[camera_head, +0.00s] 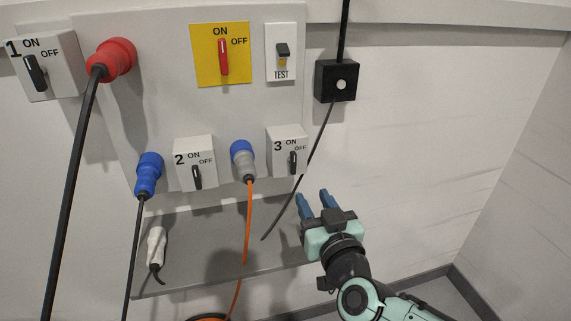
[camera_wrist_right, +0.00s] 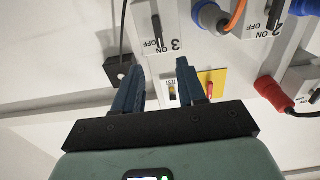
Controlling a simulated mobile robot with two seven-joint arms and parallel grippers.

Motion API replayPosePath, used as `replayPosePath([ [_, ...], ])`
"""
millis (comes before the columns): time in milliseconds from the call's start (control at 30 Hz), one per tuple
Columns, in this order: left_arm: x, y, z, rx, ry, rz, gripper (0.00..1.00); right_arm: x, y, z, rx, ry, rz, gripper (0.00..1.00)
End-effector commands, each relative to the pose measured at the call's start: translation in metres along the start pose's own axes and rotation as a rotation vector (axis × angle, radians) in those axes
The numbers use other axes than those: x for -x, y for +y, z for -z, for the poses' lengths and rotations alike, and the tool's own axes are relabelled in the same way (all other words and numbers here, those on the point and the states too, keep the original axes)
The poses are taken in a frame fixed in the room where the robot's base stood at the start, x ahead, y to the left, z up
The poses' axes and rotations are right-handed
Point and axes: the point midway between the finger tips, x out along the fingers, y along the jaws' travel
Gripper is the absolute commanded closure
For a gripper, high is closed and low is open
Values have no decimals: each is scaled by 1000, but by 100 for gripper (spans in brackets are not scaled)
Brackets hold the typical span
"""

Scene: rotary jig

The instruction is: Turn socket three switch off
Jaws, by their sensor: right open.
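The socket three switch box (camera_head: 287,143) is white, marked 3, ON and OFF, on the wall panel in the head view. Its black switch handle (camera_head: 292,163) stands near upright, its top towards ON. In the right wrist view the box (camera_wrist_right: 160,28) shows upside down at the top, with its handle (camera_wrist_right: 157,32). My right gripper (camera_head: 316,194) is open and empty, below and to the right of the box, apart from it. In the right wrist view its blue fingers (camera_wrist_right: 156,75) are spread. My left gripper is not in view.
Socket two's switch box (camera_head: 195,160) is left, with an orange-cable plug (camera_head: 243,160) between. A yellow plate with a red switch (camera_head: 222,57) is above. A black box (camera_head: 336,81) with a hanging cable is right. A grey shelf (camera_head: 205,240) lies below.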

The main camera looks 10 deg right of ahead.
Motion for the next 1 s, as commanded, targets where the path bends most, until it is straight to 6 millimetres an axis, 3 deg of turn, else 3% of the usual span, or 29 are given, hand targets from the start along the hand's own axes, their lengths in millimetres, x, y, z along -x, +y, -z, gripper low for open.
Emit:
replayPosePath([
  [167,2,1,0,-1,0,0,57,-22,0,-1,0,-3,1,60],
  [600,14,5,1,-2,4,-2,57,-110,0,-1,-1,-3,-1,60],
  [800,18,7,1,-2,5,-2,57,-129,0,-1,0,-3,0,60],
  [1000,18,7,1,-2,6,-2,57,-132,0,-1,0,-2,0,60],
])
